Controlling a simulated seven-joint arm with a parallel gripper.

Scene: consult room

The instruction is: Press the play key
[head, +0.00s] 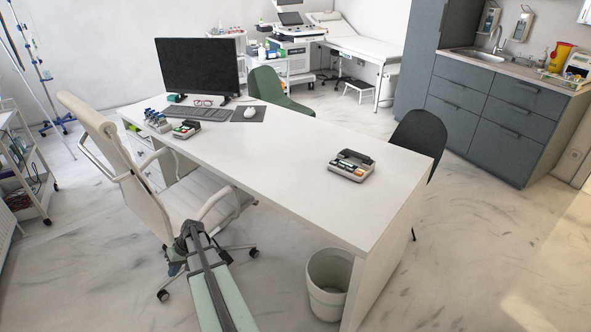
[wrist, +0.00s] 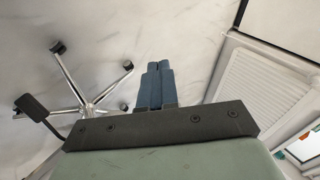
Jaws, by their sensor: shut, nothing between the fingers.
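A small grey-and-black device with small orange and pale parts (head: 351,165) lies on the right half of the white desk (head: 270,165). A second small device with green and red parts (head: 186,129) lies on the left half, in front of the keyboard. Both are too small to read, so I cannot tell which bears the play key. My gripper (head: 188,230) is low beside the white office chair, off the desk's near side and away from both devices. In the wrist view, its blue fingers (wrist: 159,68) are shut and empty, with floor behind them. Neither device shows there.
The office chair (head: 110,150) stands left of my arm; its wheeled base (wrist: 85,105) shows in the wrist view. A waste bin (head: 328,285) stands by the desk's near right end. A monitor (head: 198,66), keyboard (head: 198,114) and mouse (head: 250,112) occupy the desk's left part. Its middle is clear.

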